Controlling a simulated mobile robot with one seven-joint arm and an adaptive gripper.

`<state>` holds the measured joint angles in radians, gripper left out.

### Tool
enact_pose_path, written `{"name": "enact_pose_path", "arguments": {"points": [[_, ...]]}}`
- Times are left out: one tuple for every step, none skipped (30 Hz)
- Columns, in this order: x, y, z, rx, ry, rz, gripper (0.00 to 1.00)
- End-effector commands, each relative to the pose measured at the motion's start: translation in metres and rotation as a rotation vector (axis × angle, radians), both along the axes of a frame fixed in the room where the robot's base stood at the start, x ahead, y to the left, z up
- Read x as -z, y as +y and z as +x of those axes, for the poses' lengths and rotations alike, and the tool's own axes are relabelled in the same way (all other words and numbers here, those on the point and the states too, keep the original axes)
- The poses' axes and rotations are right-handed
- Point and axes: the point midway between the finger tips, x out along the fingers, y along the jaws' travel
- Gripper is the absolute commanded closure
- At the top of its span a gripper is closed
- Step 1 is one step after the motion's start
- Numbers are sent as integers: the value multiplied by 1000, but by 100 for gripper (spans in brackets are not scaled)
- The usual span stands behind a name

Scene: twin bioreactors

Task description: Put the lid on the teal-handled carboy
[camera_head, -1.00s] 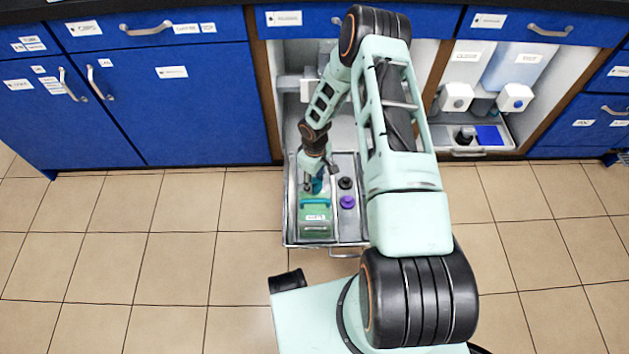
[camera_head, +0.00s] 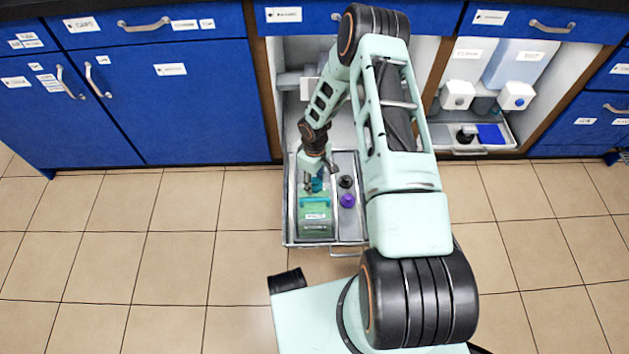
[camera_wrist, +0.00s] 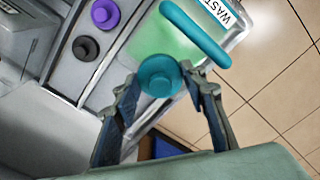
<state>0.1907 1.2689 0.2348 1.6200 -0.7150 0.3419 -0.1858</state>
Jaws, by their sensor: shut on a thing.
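The teal-handled carboy (camera_head: 316,222) stands in the left part of the pulled-out tray, with green liquid inside and a white label. In the wrist view the carboy (camera_wrist: 168,40) shows its teal handle (camera_wrist: 195,34) and part of a label reading "WAST". My gripper (camera_wrist: 160,88) is shut on a round teal lid (camera_wrist: 159,74), held at the fingertips over the end of the carboy beyond the handle. In the head view my gripper (camera_head: 313,184) is at the carboy's far end. The neck is hidden under the lid, so I cannot tell whether the lid touches it.
A purple cap (camera_head: 347,201) and a black cap (camera_head: 346,181) sit in the right part of the tray (camera_head: 288,215), beside the carboy. The cabinet opening is behind the tray. Another bay at right holds bottles and a tray (camera_head: 500,135). The tiled floor at left is clear.

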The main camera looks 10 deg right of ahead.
Motion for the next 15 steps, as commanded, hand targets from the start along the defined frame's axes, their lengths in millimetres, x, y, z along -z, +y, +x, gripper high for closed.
{"name": "enact_pose_path", "arguments": {"points": [[0, 0, 0, 0, 0, 0, 74], [0, 0, 0, 0, 0, 0, 74], [0, 0, 0, 0, 0, 0, 74], [0, 0, 0, 0, 0, 0, 74], [0, 0, 0, 0, 0, 0, 74], [0, 0, 0, 0, 0, 0, 74], [0, 0, 0, 0, 0, 0, 74], [0, 0, 0, 0, 0, 0, 74], [0, 0, 0, 0, 0, 0, 60], [0, 0, 0, 0, 0, 0, 57], [0, 0, 0, 0, 0, 0, 53], [0, 0, 0, 0, 0, 0, 49], [0, 0, 0, 0, 0, 0, 46], [0, 0, 0, 0, 0, 0, 42], [0, 0, 0, 0, 0, 0, 41]]}}
